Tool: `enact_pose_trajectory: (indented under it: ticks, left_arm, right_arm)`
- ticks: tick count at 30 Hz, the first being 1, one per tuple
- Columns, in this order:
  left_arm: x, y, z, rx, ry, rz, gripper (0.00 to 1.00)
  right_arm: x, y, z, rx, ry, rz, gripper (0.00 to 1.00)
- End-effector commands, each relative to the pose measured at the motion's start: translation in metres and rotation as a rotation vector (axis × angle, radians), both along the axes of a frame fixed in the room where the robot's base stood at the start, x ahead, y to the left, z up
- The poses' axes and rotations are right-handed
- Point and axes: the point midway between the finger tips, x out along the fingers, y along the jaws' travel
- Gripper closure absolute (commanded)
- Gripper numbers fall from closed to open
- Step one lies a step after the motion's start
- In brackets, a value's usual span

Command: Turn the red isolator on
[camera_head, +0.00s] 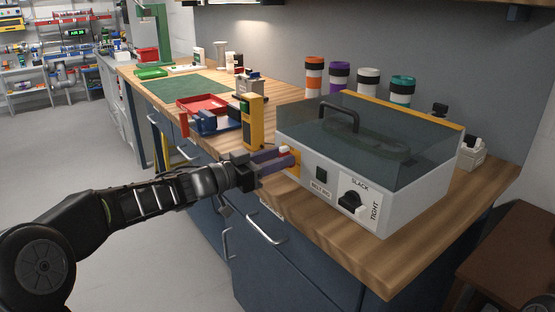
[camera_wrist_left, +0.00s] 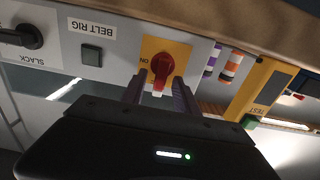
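The red isolator (camera_wrist_left: 161,70) is a red rotary knob on a yellow plate (camera_wrist_left: 180,52) on the front of the belt rig box (camera_head: 330,185). In the left wrist view, which is upside down, its handle runs roughly up and down the picture, with a pale mark at the lower end. An ON label is left of it. My left gripper (camera_wrist_left: 160,90) is open, with one finger on each side of the knob. I cannot tell whether they touch it. In the head view the left gripper (camera_head: 284,164) largely covers the isolator. My right gripper is not in view.
Right of the isolator, the box front has a black square button (camera_head: 320,174) and a black SLACK/TIGHT knob (camera_head: 351,202). A yellow upright unit (camera_head: 252,122) and red tray (camera_head: 203,103) stand left along the bench. Drawer handles (camera_head: 266,229) stick out below.

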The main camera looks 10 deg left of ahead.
Motion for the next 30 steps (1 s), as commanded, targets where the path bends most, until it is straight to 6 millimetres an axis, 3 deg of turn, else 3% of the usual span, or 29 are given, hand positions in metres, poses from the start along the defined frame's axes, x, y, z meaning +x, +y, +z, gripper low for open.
enact_pose_trajectory:
  ticks: [8,21,30]
  left_arm:
    - [0.001,-0.0005,0.0005,0.001,-0.001,0.0,0.64]
    - [0.0008,-0.0004,0.0004,0.001,-0.001,0.0,1.0]
    - [0.0008,-0.0004,0.0003,0.001,-0.001,0.0,1.0]
  right_arm:
    - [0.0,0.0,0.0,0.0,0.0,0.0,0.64]
    - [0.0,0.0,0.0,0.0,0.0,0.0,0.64]
    - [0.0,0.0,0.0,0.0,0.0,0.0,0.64]
